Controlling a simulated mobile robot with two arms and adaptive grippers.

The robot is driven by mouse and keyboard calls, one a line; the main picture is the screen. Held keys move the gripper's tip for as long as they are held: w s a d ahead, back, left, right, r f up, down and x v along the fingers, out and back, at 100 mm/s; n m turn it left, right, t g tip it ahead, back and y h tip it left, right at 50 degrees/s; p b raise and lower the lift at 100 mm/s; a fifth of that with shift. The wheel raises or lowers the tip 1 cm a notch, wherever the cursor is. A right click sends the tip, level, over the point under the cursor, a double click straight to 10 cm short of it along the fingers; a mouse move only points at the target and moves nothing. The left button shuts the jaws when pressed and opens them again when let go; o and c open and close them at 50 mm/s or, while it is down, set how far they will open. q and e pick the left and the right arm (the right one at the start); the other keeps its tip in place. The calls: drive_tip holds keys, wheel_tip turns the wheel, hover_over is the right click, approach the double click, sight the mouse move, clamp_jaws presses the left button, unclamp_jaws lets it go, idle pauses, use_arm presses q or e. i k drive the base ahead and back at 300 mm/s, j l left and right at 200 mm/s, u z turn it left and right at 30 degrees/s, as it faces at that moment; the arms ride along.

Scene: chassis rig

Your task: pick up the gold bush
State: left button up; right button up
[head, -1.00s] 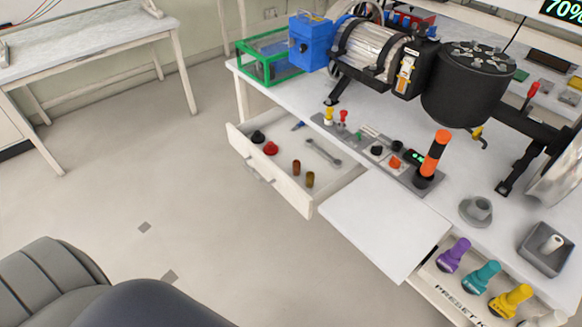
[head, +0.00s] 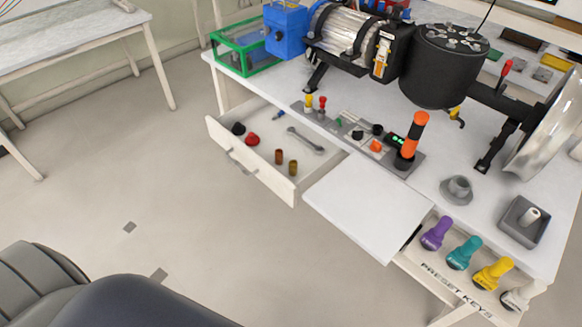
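The gold bush (head: 293,167) is a small dark-gold cylinder standing upright in the open drawer (head: 240,172) at the left side of the bench. A similar brown-copper bush (head: 279,157) stands just to its left, a little apart from it. Both are near the drawer's front right part. Neither of my grippers shows in the head view, so I cannot see their position or state.
The drawer also holds a wrench (head: 306,140), a red knob (head: 252,140) and a black knob (head: 238,129). A pull-out white board (head: 368,205) juts out right of the drawer. The floor before the drawer is clear.

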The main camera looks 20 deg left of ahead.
sight(293, 164)
drive_tip(key=z, duration=0.8)
drive_tip(key=j+z, duration=0.3)
drive_tip(key=j, duration=0.15)
drive_tip(key=j+z, duration=0.3)
drive_tip(key=k+j+z, duration=0.15)
drive_tip(key=j+z, duration=0.15)
drive_tip(key=j, duration=0.2)
drive_tip(key=k+j+z, duration=0.25)
drive_tip(key=j, duration=0.15)
drive_tip(key=k+j+z, duration=0.1)
drive_tip(key=j+z, duration=0.2)
